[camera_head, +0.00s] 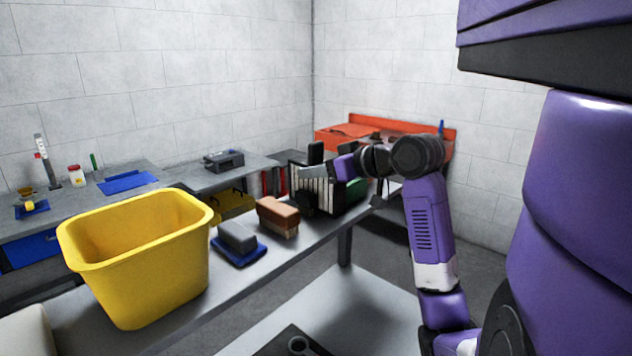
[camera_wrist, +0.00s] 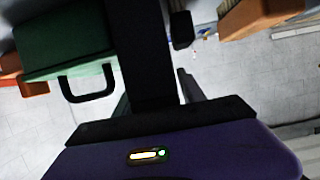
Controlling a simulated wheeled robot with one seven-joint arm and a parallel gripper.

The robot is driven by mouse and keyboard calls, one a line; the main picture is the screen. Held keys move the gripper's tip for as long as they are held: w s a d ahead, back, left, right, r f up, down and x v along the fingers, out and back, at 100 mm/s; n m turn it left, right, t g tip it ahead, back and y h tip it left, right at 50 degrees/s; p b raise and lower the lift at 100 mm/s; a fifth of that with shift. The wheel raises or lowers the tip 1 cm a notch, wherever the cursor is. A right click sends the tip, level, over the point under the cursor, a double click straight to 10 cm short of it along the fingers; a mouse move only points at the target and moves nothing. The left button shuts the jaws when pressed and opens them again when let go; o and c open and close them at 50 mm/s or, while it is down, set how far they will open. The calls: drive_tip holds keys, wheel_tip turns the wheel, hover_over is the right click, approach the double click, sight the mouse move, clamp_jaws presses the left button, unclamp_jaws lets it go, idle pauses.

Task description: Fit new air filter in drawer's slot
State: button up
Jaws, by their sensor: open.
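My gripper (camera_head: 318,172) is over the far part of the front bench, by a dark rack (camera_head: 325,194) with pale upright slats. In the wrist view its open jaws (camera_wrist: 155,95) have a broad black upright piece (camera_wrist: 140,50) in front of and between them; I cannot tell whether they touch it. No part can be surely identified as the new air filter. A blue drawer front (camera_head: 32,248) shows under the back bench at far left, and a yellow drawer-like part (camera_head: 233,204) lies behind the bin. No slot can be made out.
A yellow bin (camera_head: 140,265), a grey block (camera_head: 238,236) on a blue pad and a brown block (camera_head: 278,213) stand on the front bench. A green case (camera_wrist: 62,40) with a black handle is close by the gripper. An orange bench (camera_head: 400,133) stands behind.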

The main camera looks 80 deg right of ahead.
drive_tip(key=shift+w+d+f, duration=0.1)
drive_tip(key=shift+w+d, duration=0.05)
drive_tip(key=shift+w, duration=0.05)
clamp_jaws()
idle(0.3)
